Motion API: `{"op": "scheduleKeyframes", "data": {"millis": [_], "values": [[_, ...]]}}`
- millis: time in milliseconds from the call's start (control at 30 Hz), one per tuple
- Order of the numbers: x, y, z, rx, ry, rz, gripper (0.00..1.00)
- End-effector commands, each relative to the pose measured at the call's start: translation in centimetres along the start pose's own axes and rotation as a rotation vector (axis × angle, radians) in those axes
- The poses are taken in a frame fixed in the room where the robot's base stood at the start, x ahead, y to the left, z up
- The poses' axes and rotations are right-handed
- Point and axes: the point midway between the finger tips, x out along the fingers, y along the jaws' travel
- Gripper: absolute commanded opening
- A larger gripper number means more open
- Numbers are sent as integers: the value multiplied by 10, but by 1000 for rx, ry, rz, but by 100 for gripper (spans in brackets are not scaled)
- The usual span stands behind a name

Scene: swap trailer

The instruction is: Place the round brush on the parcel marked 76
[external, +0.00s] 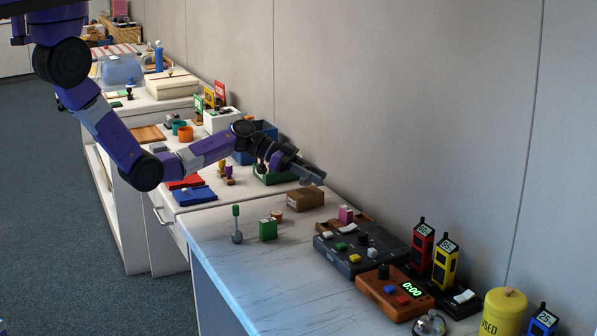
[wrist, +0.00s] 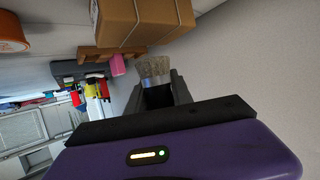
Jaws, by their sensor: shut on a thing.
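My gripper (external: 308,174) is over the white counters near the wall, in the external view. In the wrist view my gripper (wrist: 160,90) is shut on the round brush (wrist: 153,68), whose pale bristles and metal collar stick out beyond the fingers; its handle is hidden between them. The brush cannot be made out in the external view. A brown parcel (external: 305,197) lies on the front counter, just in front of and below the gripper. It also shows in the wrist view (wrist: 145,20), apart from the bristles. No number can be read on it.
A green box (external: 268,229), an orange roll (external: 276,217) and a pink block (external: 346,214) stand near the parcel. The front counter's left part (external: 235,275) is clear.

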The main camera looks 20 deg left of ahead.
Motion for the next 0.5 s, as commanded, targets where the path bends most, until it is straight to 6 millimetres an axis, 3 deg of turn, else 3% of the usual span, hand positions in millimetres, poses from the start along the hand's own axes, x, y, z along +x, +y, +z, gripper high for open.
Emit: {"op": "scheduleKeyframes", "data": {"millis": [167, 500], "values": [[8, 0, 20, -2, 0, 1, 0], [9, 0, 23, 0, 0, 0, 0]]}}
